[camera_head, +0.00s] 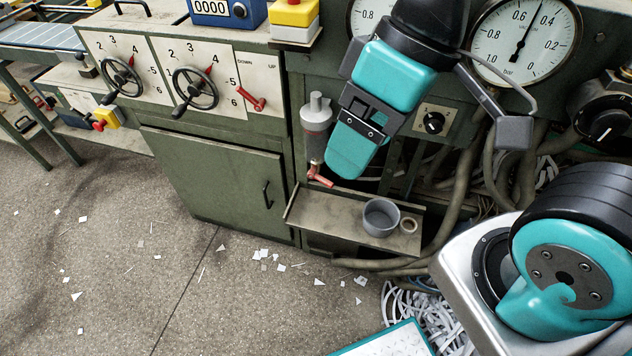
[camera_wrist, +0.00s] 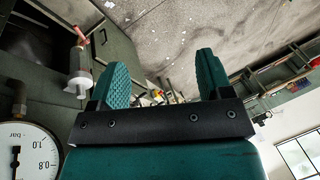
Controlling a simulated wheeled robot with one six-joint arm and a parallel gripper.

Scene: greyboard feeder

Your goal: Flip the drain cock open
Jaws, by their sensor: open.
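The drain cock (camera_head: 320,178) is a small red lever under a clear grey filter bowl (camera_head: 316,125) on the green machine front. In the wrist view the red cock (camera_wrist: 80,33) and its bowl (camera_wrist: 77,72) appear at the upper left, outside the space between the fingers. My gripper (camera_wrist: 158,65) is open and empty, with two ridged teal fingers set wide apart. In the head view my gripper (camera_head: 350,150) hangs just right of the bowl, its fingers overlapping in the picture. The cock is apart from the fingers.
A shelf (camera_head: 345,218) below the cock holds a grey cup (camera_head: 381,217) and a small ring (camera_head: 409,226). A red lever (camera_head: 252,97) and handwheels are on the left panel. Hoses (camera_head: 465,190) hang at right. Paper scraps litter the open floor.

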